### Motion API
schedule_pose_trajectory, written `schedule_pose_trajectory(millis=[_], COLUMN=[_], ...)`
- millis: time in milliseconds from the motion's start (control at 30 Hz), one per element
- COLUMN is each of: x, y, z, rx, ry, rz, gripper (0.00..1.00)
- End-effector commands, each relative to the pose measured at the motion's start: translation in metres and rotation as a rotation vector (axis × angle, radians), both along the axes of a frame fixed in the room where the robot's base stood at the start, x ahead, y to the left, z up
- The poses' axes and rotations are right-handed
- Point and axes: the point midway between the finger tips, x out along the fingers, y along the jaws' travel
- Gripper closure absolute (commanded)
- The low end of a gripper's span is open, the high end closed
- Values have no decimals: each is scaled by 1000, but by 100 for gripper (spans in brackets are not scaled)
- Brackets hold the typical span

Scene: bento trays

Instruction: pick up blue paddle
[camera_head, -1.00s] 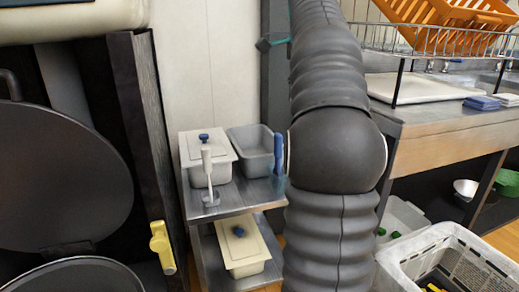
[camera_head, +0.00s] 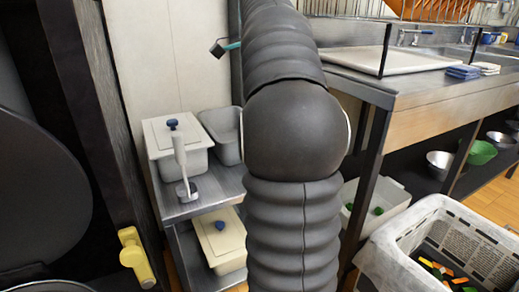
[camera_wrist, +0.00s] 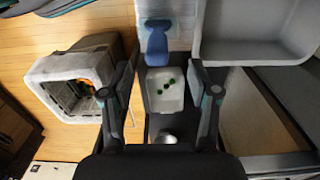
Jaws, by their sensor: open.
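The blue paddle (camera_wrist: 157,40) shows in the wrist view at upper centre, beside a grey bin (camera_wrist: 255,30). My gripper (camera_wrist: 161,68) is open, with one dark finger on each side of the picture. The paddle appears ahead of the fingertips, roughly centred between them, and nothing is held. I cannot tell the exact gap to it. In the head view my arm hides the paddle and my gripper. The grey bin (camera_head: 222,132) is partly visible there, on the steel cart (camera_head: 180,212) left of my arm.
A lidded container (camera_head: 178,137) and an upright white-handled tool (camera_head: 183,170) stand on the cart's top. A cream container (camera_head: 222,243) sits below. A white basket (camera_head: 400,268) and a steel counter (camera_head: 425,80) are on the right. Dark equipment (camera_head: 85,110) borders the left.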

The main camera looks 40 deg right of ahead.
Motion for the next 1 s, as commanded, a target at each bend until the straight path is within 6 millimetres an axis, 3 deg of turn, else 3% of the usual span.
schedule_pose_trajectory(millis=[400, 733, 767, 1000], x=[-4, -4, -4, -4], y=[-2, -2, -2, -2], z=[-48, -53, -53, -53], rx=[0, 0, 0, 0], ry=[1, 0, 0, 0], rz=[1, 0, 0, 0], gripper=[40, 40, 42, 100])
